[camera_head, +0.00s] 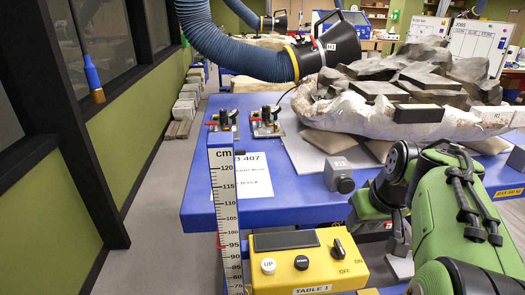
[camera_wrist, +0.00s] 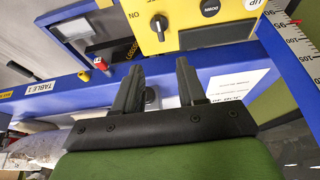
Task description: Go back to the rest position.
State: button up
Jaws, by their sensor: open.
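My gripper (camera_wrist: 160,64) shows in the wrist view with its two dark fingers spread apart and nothing between them. It is close to the blue table edge and the yellow control box (camera_wrist: 207,22), which appears upside down there. In the head view my green and black arm (camera_head: 452,210) is bent at the lower right, in front of the table's right part. The gripper itself cannot be clearly made out in that view.
The blue table (camera_head: 200,190) bears a large jacketed fossil block (camera_head: 345,115). The yellow control box (camera_head: 350,268) and a height scale (camera_head: 224,190) stand at its front. A blue extraction hose (camera_head: 225,48) hangs over it. The aisle floor (camera_head: 150,195) at left is clear.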

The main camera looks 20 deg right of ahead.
jog(key=s+a+n+p, duration=0.1)
jog(key=s+a, duration=0.2)
jog(key=a, duration=0.4)
jog(key=s+a+n+y+p, duration=0.1)
jog(key=s+a, duration=0.2)
jog(key=a, duration=0.4)
jog(key=s+a+n+t+p, duration=0.1)
jog(key=s+a, duration=0.2)
jog(key=a, duration=0.4)
jog(key=shift+s, duration=0.15)
